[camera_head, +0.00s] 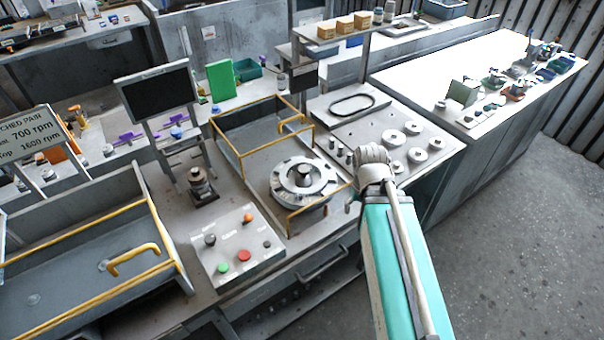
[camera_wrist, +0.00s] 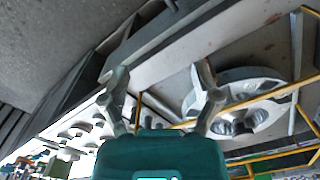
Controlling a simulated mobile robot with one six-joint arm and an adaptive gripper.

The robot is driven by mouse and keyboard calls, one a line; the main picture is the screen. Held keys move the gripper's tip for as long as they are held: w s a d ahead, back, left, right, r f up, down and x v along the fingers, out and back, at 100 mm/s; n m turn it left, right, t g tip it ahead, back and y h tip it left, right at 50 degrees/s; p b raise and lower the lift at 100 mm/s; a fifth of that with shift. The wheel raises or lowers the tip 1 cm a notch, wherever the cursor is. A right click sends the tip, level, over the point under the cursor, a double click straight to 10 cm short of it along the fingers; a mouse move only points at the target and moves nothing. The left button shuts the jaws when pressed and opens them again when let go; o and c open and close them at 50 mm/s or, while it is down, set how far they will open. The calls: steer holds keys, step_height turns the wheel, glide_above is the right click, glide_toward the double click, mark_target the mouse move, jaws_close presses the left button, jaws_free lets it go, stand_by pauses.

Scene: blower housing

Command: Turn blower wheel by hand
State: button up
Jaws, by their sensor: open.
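The blower wheel (camera_head: 289,188) is a pale, round, slotted disc with a dark hub, lying flat in a yellow-framed housing (camera_head: 238,148) on the bench. In the wrist view the wheel (camera_wrist: 262,84) is at the right, partly covered by a yellow rail and my right-hand finger. My gripper (camera_wrist: 160,95) has its two fingers spread wide with nothing between them. The wheel lies mostly to the right of that finger; whether they touch cannot be told. In the head view my arm stands just right of the wheel, and the fingers are not clear there.
Yellow rails (camera_head: 308,213) stand around the wheel. A control box (camera_head: 236,247) with coloured buttons is in front of it on the left. A plate (camera_head: 385,143) with several round discs lies behind my wrist. A monitor (camera_head: 157,92) stands at the left. Open floor is at the right.

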steer(key=w+a+r+m+p, duration=0.3)
steer(key=w+a+r+p, duration=0.35)
steer(key=w, duration=0.35)
step_height(320, 180, up, 6)
steer(key=m+p, duration=0.4)
steer(key=p, duration=0.2)
glide_above(304, 168)
steer(key=shift+a+r, duration=0.1)
step_height(304, 168, down, 14)
steer(key=b, duration=1.3)
steer(key=shift+r+b, duration=0.1)
steer(key=shift+b, duration=0.3)
jaws_close()
